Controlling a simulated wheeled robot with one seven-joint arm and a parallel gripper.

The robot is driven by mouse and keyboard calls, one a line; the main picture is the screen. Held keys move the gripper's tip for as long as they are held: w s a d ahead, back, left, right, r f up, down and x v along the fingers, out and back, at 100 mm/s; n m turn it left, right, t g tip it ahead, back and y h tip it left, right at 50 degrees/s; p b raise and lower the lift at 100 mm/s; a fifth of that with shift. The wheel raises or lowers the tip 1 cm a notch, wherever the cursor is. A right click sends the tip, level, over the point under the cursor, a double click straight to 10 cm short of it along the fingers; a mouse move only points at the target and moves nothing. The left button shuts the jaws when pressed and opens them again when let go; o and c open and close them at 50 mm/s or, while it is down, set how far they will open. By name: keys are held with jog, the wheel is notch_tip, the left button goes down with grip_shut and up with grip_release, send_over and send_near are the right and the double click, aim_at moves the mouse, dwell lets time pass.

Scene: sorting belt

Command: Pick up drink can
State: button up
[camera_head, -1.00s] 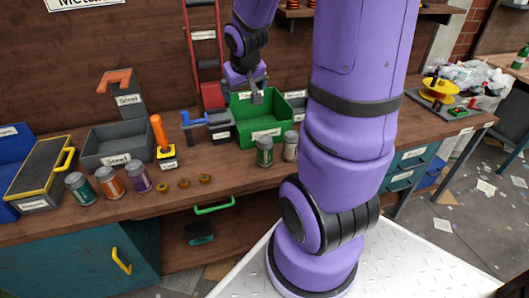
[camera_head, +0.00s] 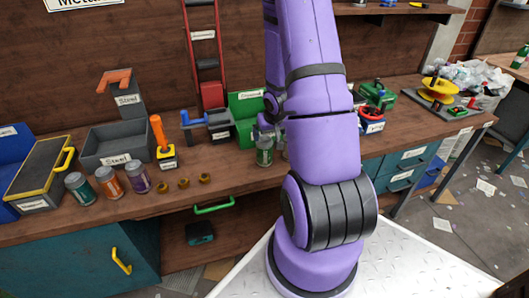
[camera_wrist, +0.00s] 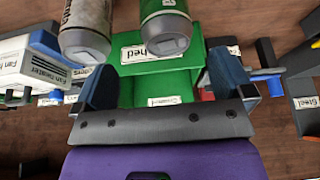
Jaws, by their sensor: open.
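A green drink can (camera_head: 264,151) stands at the bench's front edge, before the green bin (camera_head: 246,104). A paler can beside it is mostly hidden by my arm. In the wrist view the green can (camera_wrist: 166,28) and the pale, worn can (camera_wrist: 87,30) are side by side at the top. My gripper (camera_wrist: 162,78) is open, with dark blue fingers spread left and right and nothing between them. The cans lie beyond the fingertips. In the head view my arm hides most of my gripper. Teal (camera_head: 80,188), orange (camera_head: 110,182) and purple (camera_head: 138,178) cans stand further left.
Several brass nuts (camera_head: 184,183) lie on the bench between the purple can and the green can. A grey steel bin (camera_head: 115,145), an orange-handled tool (camera_head: 162,142) and a blue-handled vise (camera_head: 207,122) stand behind. A red-blue item (camera_head: 371,120) is right of my arm.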

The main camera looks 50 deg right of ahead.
aim_at(265, 140)
jog(key=shift+x, duration=1.35)
jog(key=x, duration=0.4)
jog(key=shift+w+a+f, duration=0.15)
jog(key=shift+w+a, duration=0.1)
jog(key=shift+a, duration=0.15)
jog(key=shift+w+d+f, duration=0.15)
jog(key=shift+f, duration=0.3)
jog(key=c, duration=1)
